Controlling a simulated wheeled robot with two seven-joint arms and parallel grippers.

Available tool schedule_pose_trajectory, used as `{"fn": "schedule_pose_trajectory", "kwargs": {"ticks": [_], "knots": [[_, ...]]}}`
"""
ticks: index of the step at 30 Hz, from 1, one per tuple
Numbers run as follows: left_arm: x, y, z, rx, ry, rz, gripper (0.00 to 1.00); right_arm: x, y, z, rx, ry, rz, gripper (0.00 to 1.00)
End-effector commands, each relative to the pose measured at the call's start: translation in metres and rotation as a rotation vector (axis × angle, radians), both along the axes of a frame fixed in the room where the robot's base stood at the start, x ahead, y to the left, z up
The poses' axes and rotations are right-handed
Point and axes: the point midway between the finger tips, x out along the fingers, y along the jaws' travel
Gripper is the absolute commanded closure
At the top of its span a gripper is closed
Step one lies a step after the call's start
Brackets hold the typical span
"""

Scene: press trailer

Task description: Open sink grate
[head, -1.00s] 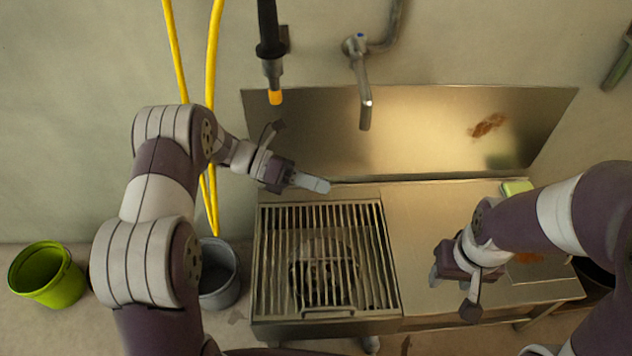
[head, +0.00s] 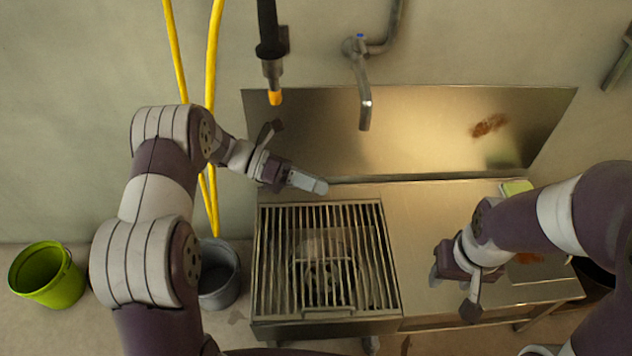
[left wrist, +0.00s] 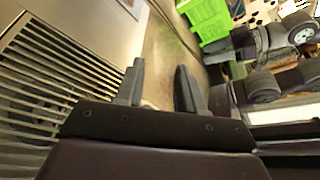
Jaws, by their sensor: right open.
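The sink grate (head: 325,225), a frame of metal bars, lies flat over the sink at the left of the steel counter; a small handle bar (head: 328,309) is at its front edge. The grate also fills the left side of the left wrist view (left wrist: 40,92). My left gripper (head: 308,183) is above the grate's back edge, near the backsplash. In the left wrist view its two fingers (left wrist: 160,80) are apart with nothing between them. My right gripper (head: 452,292) is open and empty over the counter, right of the grate, clear of it.
A tap (head: 363,90) and a hanging black sprayer (head: 270,50) are above the backsplash (head: 420,125). A green sponge (head: 516,188) lies at the counter's back right. A lime bucket (head: 46,275) and a grey bucket (head: 218,275) stand on the floor. A green crate (left wrist: 206,18) shows in the left wrist view.

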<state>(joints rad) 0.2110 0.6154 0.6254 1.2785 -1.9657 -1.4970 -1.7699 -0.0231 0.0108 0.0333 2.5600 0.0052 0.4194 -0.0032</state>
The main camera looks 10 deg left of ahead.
Motion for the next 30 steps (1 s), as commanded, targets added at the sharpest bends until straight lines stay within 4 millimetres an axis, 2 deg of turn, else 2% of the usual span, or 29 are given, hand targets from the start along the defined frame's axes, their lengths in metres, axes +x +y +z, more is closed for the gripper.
{"fn": "schedule_pose_trajectory", "kwargs": {"ticks": [9, 15, 19, 30], "knots": [[0.006, 0.077, 0.026, 0.001, -0.001, 0.005, 0.62, 0.0, 0.0, 0.021, 0.0, 0.0, 0.0, 0.53], [0.008, 0.11, 0.034, 0.001, -0.001, 0.002, 0.62, 0.0, 0.0, 0.025, 0.0, 0.0, 0.0, 0.53], [0.008, 0.117, 0.035, -0.001, 0.001, 0.001, 0.62, 0.0, 0.0, 0.026, 0.0, 0.0, 0.0, 0.53], [0.008, 0.116, 0.034, 0.0, 0.0, 0.0, 0.65, 0.0, 0.0, 0.025, 0.0, 0.0, 0.0, 0.53]]}}
